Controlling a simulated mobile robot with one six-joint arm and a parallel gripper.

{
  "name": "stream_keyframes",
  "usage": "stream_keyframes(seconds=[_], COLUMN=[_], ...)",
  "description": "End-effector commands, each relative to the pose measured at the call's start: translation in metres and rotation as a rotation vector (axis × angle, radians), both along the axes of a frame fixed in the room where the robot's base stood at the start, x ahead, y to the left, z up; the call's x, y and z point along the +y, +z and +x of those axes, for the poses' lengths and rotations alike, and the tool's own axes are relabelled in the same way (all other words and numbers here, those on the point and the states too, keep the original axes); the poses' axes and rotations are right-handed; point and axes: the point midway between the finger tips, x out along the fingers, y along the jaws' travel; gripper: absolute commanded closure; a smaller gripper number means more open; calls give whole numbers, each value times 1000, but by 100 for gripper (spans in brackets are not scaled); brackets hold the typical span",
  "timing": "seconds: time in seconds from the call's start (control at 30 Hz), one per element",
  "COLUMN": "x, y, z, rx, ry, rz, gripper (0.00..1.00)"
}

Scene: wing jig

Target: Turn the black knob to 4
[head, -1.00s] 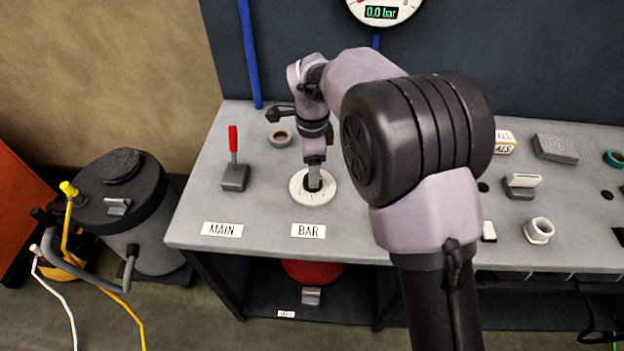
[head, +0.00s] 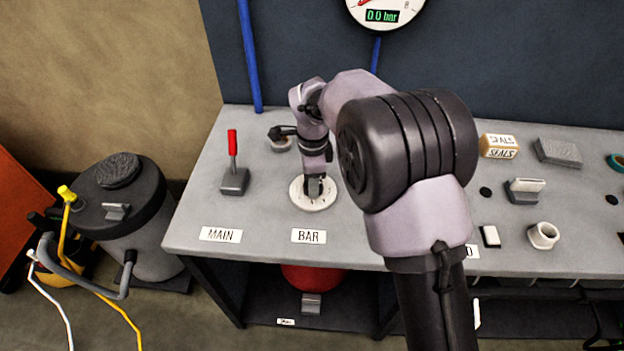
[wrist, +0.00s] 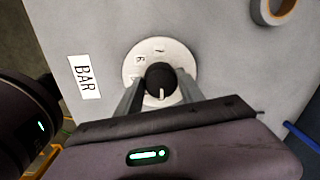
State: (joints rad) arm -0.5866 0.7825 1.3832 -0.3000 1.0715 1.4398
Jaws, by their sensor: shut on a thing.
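The black knob (wrist: 160,80) sits at the middle of a round white dial (wrist: 138,64) on the bench, by the BAR label (wrist: 84,77). A white pointer line shows on the knob, aimed toward the bottom of the wrist view. Some dial marks show, one like a 6, but most are hidden by my fingers. My gripper (wrist: 162,88) is shut on the knob, one finger on each side. In the head view my gripper (head: 314,186) points down over the white dial (head: 300,200) and hides most of the knob.
A red-handled lever (head: 233,165) stands left of the dial behind the MAIN label (head: 221,235). A tape roll (wrist: 272,8) lies behind the dial. The round gauge (head: 384,10) reads 0.0 bar. A SEALS box (head: 499,146) and white ring (head: 543,235) lie to the right.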

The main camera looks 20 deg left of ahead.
Motion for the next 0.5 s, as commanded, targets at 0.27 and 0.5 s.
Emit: stream_keyframes(seconds=[0.27,0.5], x=[0,-1], y=[2,3], z=[0,0], rx=[-1,-1], ry=[88,282], rz=[0,0], gripper=[95,95])
